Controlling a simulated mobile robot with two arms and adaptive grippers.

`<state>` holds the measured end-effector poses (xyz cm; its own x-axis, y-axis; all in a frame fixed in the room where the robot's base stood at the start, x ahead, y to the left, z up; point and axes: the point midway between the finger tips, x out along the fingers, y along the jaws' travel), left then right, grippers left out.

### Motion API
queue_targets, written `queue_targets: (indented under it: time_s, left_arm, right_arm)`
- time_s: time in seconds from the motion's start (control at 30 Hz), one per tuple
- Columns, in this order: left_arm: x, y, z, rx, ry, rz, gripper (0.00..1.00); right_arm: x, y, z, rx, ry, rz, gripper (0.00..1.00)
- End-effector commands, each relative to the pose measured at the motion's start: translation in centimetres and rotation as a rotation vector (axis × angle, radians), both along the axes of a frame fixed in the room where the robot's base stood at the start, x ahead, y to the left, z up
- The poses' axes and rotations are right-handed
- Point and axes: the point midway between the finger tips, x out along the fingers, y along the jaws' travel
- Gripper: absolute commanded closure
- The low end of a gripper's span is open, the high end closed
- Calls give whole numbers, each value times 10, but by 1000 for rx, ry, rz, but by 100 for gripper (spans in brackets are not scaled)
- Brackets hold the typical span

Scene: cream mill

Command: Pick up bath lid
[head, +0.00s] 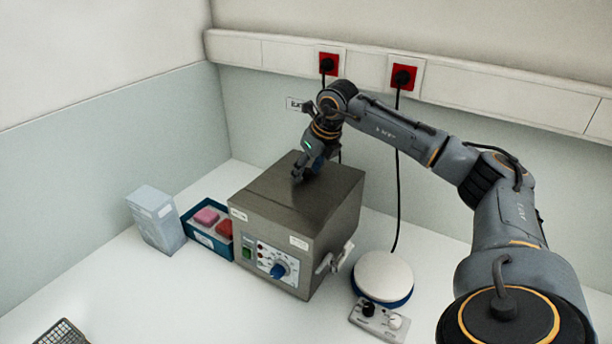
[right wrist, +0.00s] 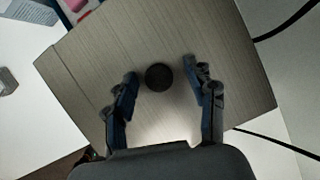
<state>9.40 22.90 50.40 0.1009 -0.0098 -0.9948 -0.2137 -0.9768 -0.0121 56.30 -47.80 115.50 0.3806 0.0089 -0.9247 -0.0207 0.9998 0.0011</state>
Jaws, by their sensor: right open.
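The bath (head: 295,255) is a grey metal box with a blue dial on its front, standing on the white bench. Its lid (head: 265,197) is the flat brushed-metal top, lying closed on the bath. The lid also fills the middle of the right wrist view (right wrist: 200,40), with a round black knob (right wrist: 159,77) on it. My right gripper (head: 299,174) points down over the lid. In the right wrist view its open fingers (right wrist: 161,79) stand on either side of the knob, apart from it. The knob is hidden in the head view. My left gripper is not in view.
A blue tray (head: 207,236) with pink and red items stands left of the bath, beside a pale box (head: 156,220). A round white-topped device (head: 383,274) and its control box (head: 378,320) stand to the right. A wire rack (head: 62,333) lies front left. Cables hang behind.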

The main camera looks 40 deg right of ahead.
Motion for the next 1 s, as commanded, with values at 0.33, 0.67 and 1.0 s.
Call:
queue_targets:
  time_s: [0.33,0.67,1.0]
  left_arm:
    - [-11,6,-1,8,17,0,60]
    - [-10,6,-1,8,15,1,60]
    - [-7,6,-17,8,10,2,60]
  right_arm:
    - [0,0,0,0,-1,0,79]
    - [0,0,1,0,-3,0,100]
    - [2,0,22,1,-10,0,100]
